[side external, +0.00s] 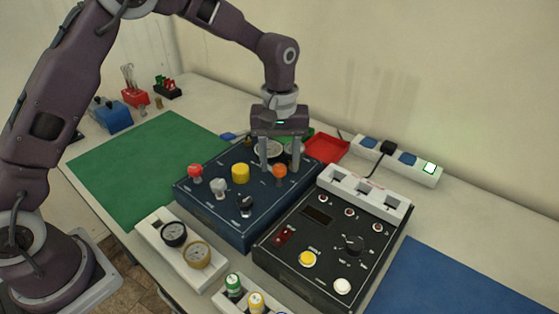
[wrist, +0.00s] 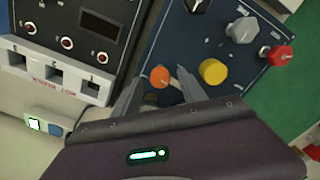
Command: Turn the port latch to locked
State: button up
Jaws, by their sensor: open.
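The blue panel (side external: 216,207) carries several knobs, and no label that I can read marks one as the port latch. An orange knob (side external: 280,170) stands near its far right part; it also shows in the wrist view (wrist: 159,77). My gripper (side external: 281,164) points down over it with its fingers apart. In the wrist view my fingertips (wrist: 158,74) lie on either side of the orange knob; I cannot tell whether they touch it. A yellow knob (side external: 240,173), a grey knob (side external: 218,187), a red knob (side external: 195,171) and a black knob (side external: 246,205) stand beside it.
A black panel (side external: 327,262) with a white slotted block (side external: 364,194) adjoins on the right. A gauge block (side external: 183,251) stands in front. A red tray (side external: 328,147) and power strip (side external: 396,161) lie behind. Green (side external: 130,170) and blue (side external: 455,285) mats are clear.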

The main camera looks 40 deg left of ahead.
jog(key=shift+f, duration=0.25)
grip_shut()
jog(key=shift+m, duration=0.3)
jog(key=m, duration=0.6)
jog(key=shift+r+m, duration=0.1)
jog(key=shift+m, duration=0.2)
jog(key=m, duration=0.3)
jog(key=shift+m, duration=2.5)
